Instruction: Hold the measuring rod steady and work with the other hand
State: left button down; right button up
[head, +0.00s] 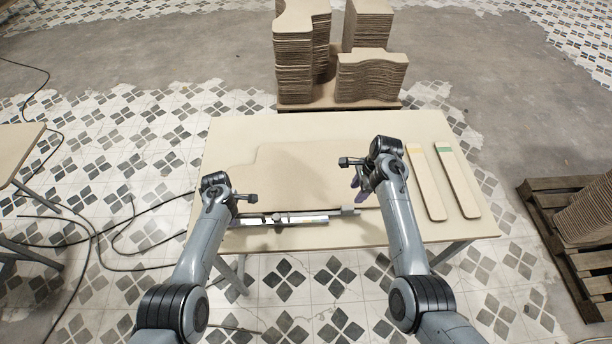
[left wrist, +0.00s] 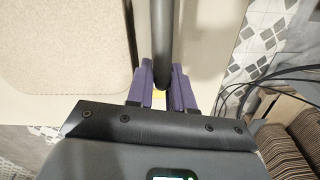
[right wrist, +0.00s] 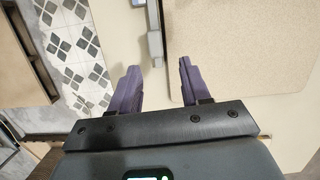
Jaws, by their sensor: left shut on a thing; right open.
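The measuring rod (head: 300,218) is a long silver bar with sliding parts, lying along the front of the table beside the curved board's near edge. My left gripper (left wrist: 162,70) is shut on the rod's dark end (left wrist: 162,35); in the head view its fingers are mostly hidden behind the hand. My right gripper (head: 359,188) is open and empty near the rod's right end. In the right wrist view the rod's grey end piece (right wrist: 155,42) shows ahead, between the lines of the two purple fingers (right wrist: 158,72) and apart from them. The curved board (head: 300,165) lies flat on the table.
Two narrow strips, one yellow-tipped (head: 426,185) and one green-tipped (head: 458,182), lie at the table's right. Tall stacks of curved boards (head: 370,78) stand behind the table (head: 235,128). A pallet (head: 565,235) is at right; cables (head: 90,230) lie on the floor at left.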

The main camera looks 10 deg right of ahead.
aim_at(349, 207)
jog(key=shift+m+y, duration=0.4)
jog(key=shift+y, duration=0.4)
jog(key=shift+s+d+f+x, duration=0.15)
jog(key=shift+d+x, duration=0.1)
jog(key=shift+x, duration=1.4)
jog(key=shift+s+d+f+x, duration=0.15)
jog(key=shift+d+x, duration=0.1)
jog(key=shift+x, duration=1.4)
jog(key=shift+s+d+r+x, duration=0.15)
jog(key=shift+d+x, duration=0.1)
jog(key=shift+x, duration=1.35)
jog(key=shift+f, duration=0.2)
jog(key=shift+c, duration=0.5)
grip_shut()
